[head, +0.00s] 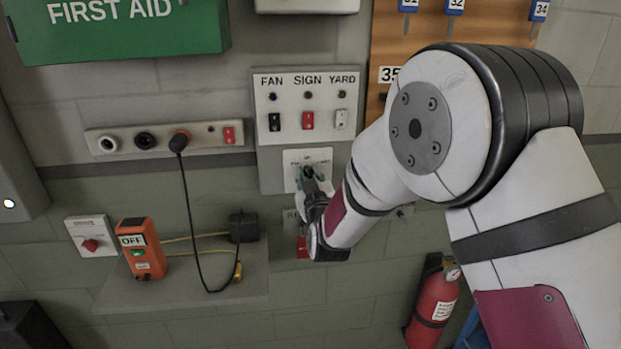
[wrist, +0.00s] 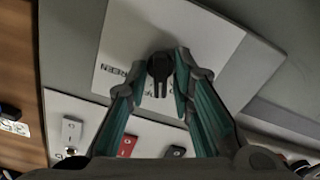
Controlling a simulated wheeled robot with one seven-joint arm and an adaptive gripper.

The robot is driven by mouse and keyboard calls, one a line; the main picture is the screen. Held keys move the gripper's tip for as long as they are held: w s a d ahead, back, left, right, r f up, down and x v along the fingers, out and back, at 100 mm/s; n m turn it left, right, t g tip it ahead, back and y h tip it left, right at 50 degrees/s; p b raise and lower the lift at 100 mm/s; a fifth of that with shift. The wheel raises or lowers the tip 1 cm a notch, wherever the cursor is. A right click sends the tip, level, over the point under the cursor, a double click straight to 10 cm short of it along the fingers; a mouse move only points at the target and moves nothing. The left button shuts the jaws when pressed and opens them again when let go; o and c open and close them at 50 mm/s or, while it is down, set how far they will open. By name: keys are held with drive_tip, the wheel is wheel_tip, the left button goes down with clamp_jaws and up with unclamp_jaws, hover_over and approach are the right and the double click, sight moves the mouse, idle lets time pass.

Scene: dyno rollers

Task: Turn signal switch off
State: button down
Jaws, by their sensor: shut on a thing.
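My gripper (head: 309,180) is at the wall, at a white plate (head: 292,158) below the panel marked FAN, SIGN and YARD. In the wrist view the same plate (wrist: 215,45) carries a black rotary knob (wrist: 160,66) with a pointed grip. The fingers of my gripper (wrist: 160,75) are on both sides of this knob, shut on it. In the head view my gripper hides most of the knob.
The panel above (head: 284,85) holds a black, a red (head: 308,121) and a white rocker switch. A shelf (head: 200,285) to the left carries an orange OFF box (head: 141,249) and cables. A red fire extinguisher (head: 432,308) hangs at the lower right.

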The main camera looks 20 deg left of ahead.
drive_tip(key=shift+m+b, duration=0.5)
drive_tip(key=shift+m, duration=1.6)
drive_tip(key=c, duration=1.7)
unclamp_jaws()
drive_tip(key=shift+s, duration=0.15)
drive_tip(key=v, duration=1.2)
drive_tip(key=shift+w+d, duration=0.1)
drive_tip(key=shift+w, duration=0.1)
